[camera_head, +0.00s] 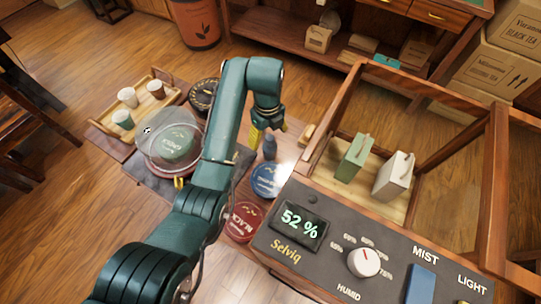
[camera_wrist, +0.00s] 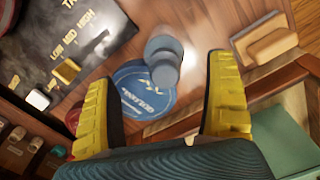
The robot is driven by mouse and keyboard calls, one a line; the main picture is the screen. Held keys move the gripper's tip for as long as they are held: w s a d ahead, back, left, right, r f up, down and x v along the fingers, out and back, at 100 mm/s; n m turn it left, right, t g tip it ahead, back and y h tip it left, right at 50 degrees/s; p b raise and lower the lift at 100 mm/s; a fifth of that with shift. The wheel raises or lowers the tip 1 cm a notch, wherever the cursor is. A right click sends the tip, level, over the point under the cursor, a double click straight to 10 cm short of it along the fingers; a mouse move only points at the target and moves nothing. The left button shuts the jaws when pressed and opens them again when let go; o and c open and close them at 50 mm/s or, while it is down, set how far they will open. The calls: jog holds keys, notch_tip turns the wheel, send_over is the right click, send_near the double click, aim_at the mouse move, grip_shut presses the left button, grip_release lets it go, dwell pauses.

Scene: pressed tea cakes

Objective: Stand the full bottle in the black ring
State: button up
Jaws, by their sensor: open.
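A blue-grey bottle (camera_head: 270,149) stands on the table just left of the wooden cabinet. In the wrist view the bottle (camera_wrist: 162,62) is seen from above, lying between the fingers in the picture; whether it is full cannot be seen. My gripper (camera_head: 268,132) is open and points down close above the bottle. In the wrist view both yellow fingers of the gripper (camera_wrist: 163,80) are wide apart with nothing clasped. I cannot make out a black ring for certain; a dark round item (camera_head: 203,92) lies left of my arm, partly hidden.
A blue oolong disc (camera_head: 266,181) and a red disc (camera_head: 243,222) lie beside the cabinet (camera_head: 300,185). A clear dome (camera_head: 165,142) covers a green disc. A tray (camera_head: 160,112) with cups is at left. Green (camera_head: 353,158) and white (camera_head: 392,178) handled items stand inside the cabinet.

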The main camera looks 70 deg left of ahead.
aim_at(270, 148)
jog(key=f+b, duration=0.3)
jog(key=f, duration=0.4)
jog(key=shift+w+f+b, duration=0.2)
jog(key=shift+b, duration=0.2)
jog(key=shift+r, duration=0.1)
jog(key=c, duration=1.4)
